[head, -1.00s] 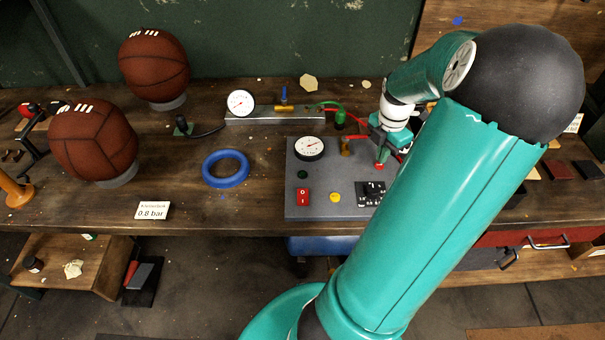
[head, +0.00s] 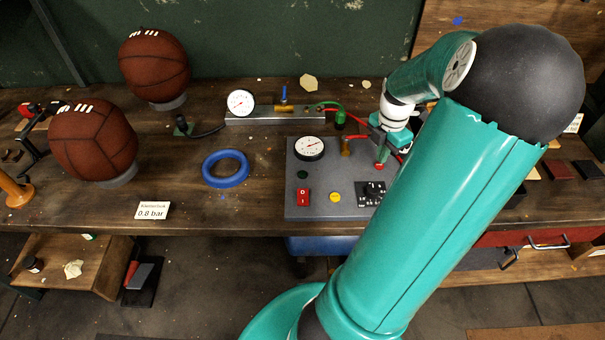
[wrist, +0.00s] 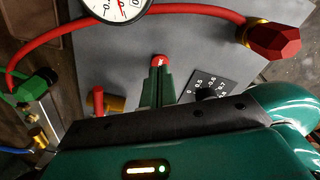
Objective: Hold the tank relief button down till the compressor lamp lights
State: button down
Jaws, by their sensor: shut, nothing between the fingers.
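My gripper (head: 380,158) is shut and empty, pointing down over the right part of the grey compressor panel (head: 325,207). In the wrist view its closed green fingers (wrist: 158,75) end at a small red button (wrist: 160,60), which looks like the relief button. The button also shows just under the fingertips in the head view (head: 380,166). The tips look in contact with it; how far it is pressed I cannot tell. A dark green round lamp (head: 302,174) on the panel looks unlit. A yellow round piece (head: 335,197) sits lower; whether it is lamp or button is unclear.
A red hose (wrist: 200,10) arches past my fingers. A blue ring (head: 225,169) and two leather balls (head: 95,142) (head: 154,67) are at left.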

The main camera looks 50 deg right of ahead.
jog(key=shift+f, duration=0.1)
dwell(0.6)
jog(key=shift+f, duration=0.35)
jog(key=shift+f, duration=0.6)
dwell(6.3)
